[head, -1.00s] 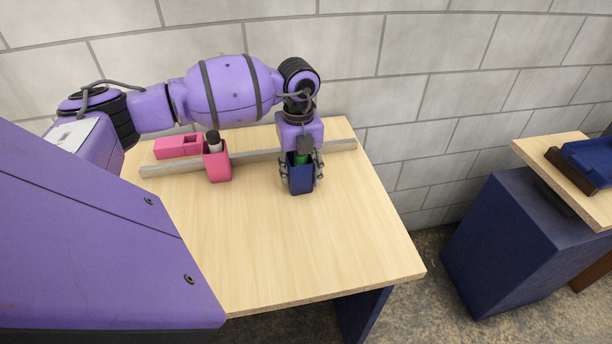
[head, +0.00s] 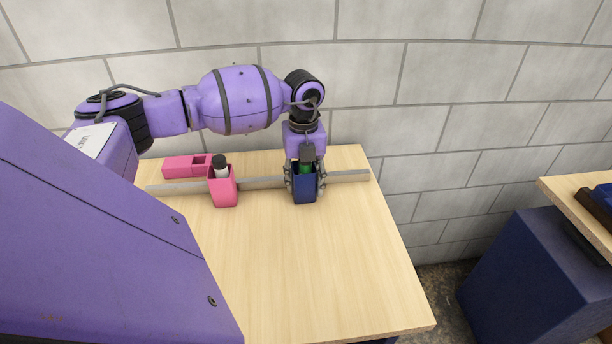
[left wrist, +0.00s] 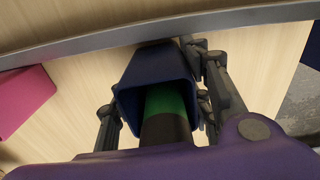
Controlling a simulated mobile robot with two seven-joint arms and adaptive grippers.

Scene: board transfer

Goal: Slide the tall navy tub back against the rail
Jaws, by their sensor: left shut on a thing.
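The tall navy tub (head: 304,193) stands upright on the table at the front side of the grey rail (head: 260,184). My left gripper (head: 305,186) reaches down from above, with one finger on each side of the tub, shut on it. A green and dark item (left wrist: 165,105) stands inside the tub. In the left wrist view, the navy tub's (left wrist: 150,68) far edge lies right along the rail (left wrist: 120,40); I cannot tell whether they touch. My right gripper is not in view.
A pink tub (head: 223,191) holding a dark-capped bottle (head: 220,168) stands at the rail to the left. A pink open box (head: 180,167) lies behind the rail. The wooden table (head: 300,260) is clear in front. A block wall rises behind.

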